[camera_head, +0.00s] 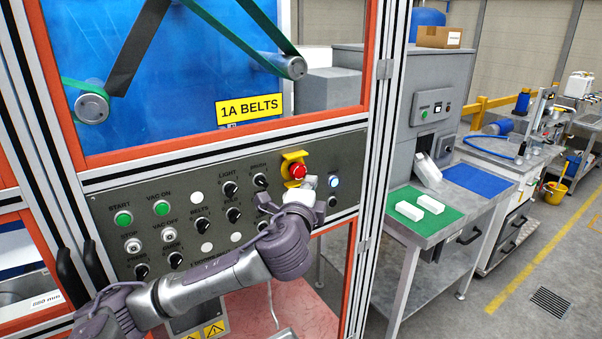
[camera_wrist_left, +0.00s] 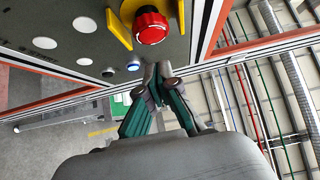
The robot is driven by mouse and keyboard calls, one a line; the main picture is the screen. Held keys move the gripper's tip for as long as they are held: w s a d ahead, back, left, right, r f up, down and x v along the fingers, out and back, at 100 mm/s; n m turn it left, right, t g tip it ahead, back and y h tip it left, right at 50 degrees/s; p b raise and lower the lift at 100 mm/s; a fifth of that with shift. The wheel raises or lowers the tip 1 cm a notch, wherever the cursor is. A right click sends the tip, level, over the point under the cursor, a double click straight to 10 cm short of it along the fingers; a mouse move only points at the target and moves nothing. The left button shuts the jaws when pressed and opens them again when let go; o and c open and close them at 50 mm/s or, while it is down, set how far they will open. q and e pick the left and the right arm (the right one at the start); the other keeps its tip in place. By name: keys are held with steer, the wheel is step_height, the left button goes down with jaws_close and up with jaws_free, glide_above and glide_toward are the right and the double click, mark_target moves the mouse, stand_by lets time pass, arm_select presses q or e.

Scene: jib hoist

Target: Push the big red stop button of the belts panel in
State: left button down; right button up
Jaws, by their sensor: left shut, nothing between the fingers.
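The big red stop button (camera_head: 298,171) sits in a yellow guard (camera_head: 291,157) at the upper right of the grey belts panel (camera_head: 102,207), below the yellow "1A BELTS" sign (camera_head: 249,108). In the left wrist view the red button (camera_wrist_left: 151,27) shows at the top, between two yellow guard arms. My left gripper (camera_head: 308,183) is just below and right of the button in the head view. Its fingertips (camera_wrist_left: 158,68) are together and empty, and look close to the button; whether they touch it I cannot tell. My right gripper is not in view.
Green buttons (camera_head: 124,218), several black knobs and a lit button (camera_head: 334,182) share the panel. An aluminium frame post (camera_head: 385,150) stands right of it. A bench with a green mat (camera_head: 425,215) and white blocks is beyond.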

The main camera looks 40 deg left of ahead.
mark_target(299, 171)
arm_select(q)
steer(key=a, duration=0.1)
steer(key=w+a+p, duration=0.1)
steer(key=a, duration=0.1)
steer(key=shift+a, duration=0.1)
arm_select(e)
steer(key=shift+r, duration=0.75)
arm_select(q)
steer(key=shift+w+a, duration=0.2)
steer(key=shift+a, duration=0.15)
steer(key=shift+a+b, duration=0.3)
steer(key=shift+a, duration=0.05)
steer(key=shift+d+r, duration=0.15)
steer(key=shift+r, duration=0.15)
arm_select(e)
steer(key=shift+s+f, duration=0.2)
